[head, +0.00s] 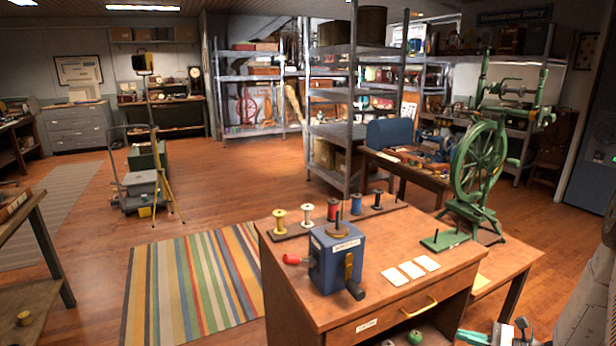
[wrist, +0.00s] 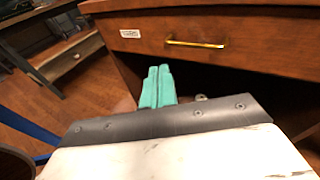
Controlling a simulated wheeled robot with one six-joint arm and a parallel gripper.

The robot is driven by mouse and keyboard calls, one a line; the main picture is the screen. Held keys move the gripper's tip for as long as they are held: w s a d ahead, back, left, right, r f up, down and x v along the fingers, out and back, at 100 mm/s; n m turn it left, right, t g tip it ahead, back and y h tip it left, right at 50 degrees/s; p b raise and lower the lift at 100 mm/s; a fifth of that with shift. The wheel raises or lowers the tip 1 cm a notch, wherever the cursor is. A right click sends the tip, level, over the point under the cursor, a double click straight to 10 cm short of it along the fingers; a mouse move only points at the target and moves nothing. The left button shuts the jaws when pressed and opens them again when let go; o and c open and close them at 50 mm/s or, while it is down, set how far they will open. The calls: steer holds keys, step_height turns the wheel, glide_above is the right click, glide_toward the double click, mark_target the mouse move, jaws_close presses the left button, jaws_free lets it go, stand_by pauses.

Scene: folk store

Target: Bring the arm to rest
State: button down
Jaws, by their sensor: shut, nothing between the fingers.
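My gripper (wrist: 158,72) shows in the wrist view with its two teal fingers side by side and shut, nothing between them. It is in front of the open space under the wooden desk's drawer (wrist: 150,38), below and left of the brass handle (wrist: 195,43). In the head view, teal finger parts of my gripper (head: 474,338) show at the bottom edge, in front of the desk, partly cut off by the frame.
The desk (head: 290,262) holds a blue box with a crank (head: 335,262), several thread spools and white cards (head: 411,270). A green spinning wheel (head: 478,165) stands right behind it. A striped rug (head: 190,285) and open floor lie left.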

steer(key=s+a+r+n+g+h, duration=0.1)
steer(key=s+a+r+n+g, duration=0.55)
steer(key=r, duration=0.35)
steer(key=s+a+r+n+g+h, duration=0.1)
steer(key=s+a+r+n+g, duration=0.5)
steer(key=r, duration=0.3)
steer(key=s+a+r+n+t+h, duration=0.2)
steer(key=s+a+r+n+h, duration=0.1)
steer(key=s+r+n+h, duration=0.2)
steer(key=s+a+r+n+t+h, duration=0.1)
steer(key=s+a+r+n+h, duration=0.3)
steer(key=s+r+n, duration=0.3)
steer(key=s+r+h, duration=0.1)
steer(key=s+r, duration=0.2)
steer(key=r, duration=0.2)
steer(key=shift+s+t+h, duration=0.3)
steer(key=shift+t, duration=0.05)
